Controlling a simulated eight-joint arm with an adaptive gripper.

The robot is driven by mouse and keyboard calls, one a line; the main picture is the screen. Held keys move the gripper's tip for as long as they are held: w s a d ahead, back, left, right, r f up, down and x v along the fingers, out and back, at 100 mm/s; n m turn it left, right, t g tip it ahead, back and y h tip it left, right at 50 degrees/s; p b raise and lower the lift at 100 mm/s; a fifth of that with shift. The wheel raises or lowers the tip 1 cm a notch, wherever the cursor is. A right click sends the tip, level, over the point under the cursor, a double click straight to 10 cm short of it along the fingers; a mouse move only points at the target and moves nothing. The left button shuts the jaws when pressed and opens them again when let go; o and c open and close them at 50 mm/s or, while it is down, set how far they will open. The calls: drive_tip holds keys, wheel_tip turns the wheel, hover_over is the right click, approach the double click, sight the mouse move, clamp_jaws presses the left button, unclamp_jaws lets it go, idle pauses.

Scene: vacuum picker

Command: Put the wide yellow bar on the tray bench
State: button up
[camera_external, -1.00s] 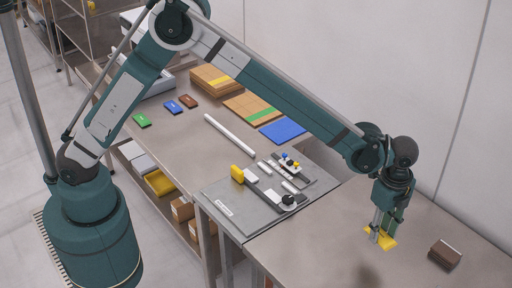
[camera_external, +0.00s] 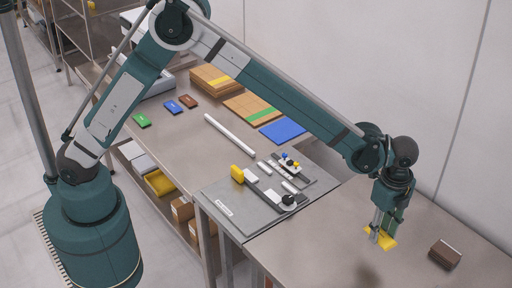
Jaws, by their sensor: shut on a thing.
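My gripper (camera_external: 377,238) points down at the right-hand end of the scene and is shut on a flat yellow bar (camera_external: 386,240). The bar is at or just above the steel bench top (camera_external: 330,215); I cannot tell whether it touches. The fingers hide part of the bar. I cannot tell which surface is the tray bench.
A dark brown block (camera_external: 445,254) lies to the right of my gripper. A grey plate (camera_external: 225,210) with fittings and a yellow upright piece (camera_external: 237,174) lies left of it. Farther back are a white rod (camera_external: 229,135), a blue sheet (camera_external: 283,131) and cardboard stacks (camera_external: 213,78).

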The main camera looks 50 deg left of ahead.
drive_tip(key=shift+w+a, duration=0.1)
drive_tip(key=w+a, duration=0.6)
drive_tip(key=a, duration=0.9)
drive_tip(key=w+a, duration=0.6)
drive_tip(key=a, duration=0.8)
drive_tip(key=w+a, duration=0.6)
drive_tip(key=a, duration=2.6)
drive_tip(key=s+a, duration=0.3)
drive_tip(key=a, duration=0.7)
drive_tip(key=s+a+f+n, duration=0.1)
drive_tip(key=s+a, duration=0.2)
drive_tip(key=a, duration=0.8)
drive_tip(key=s+a, duration=0.4)
drive_tip(key=a, duration=0.6)
drive_tip(key=s+a, duration=2.1)
drive_tip(key=a, duration=0.2)
drive_tip(key=shift+a+f+n, duration=0.2)
drive_tip(key=shift+f+n, duration=0.1)
drive_tip(key=shift+f, duration=0.05)
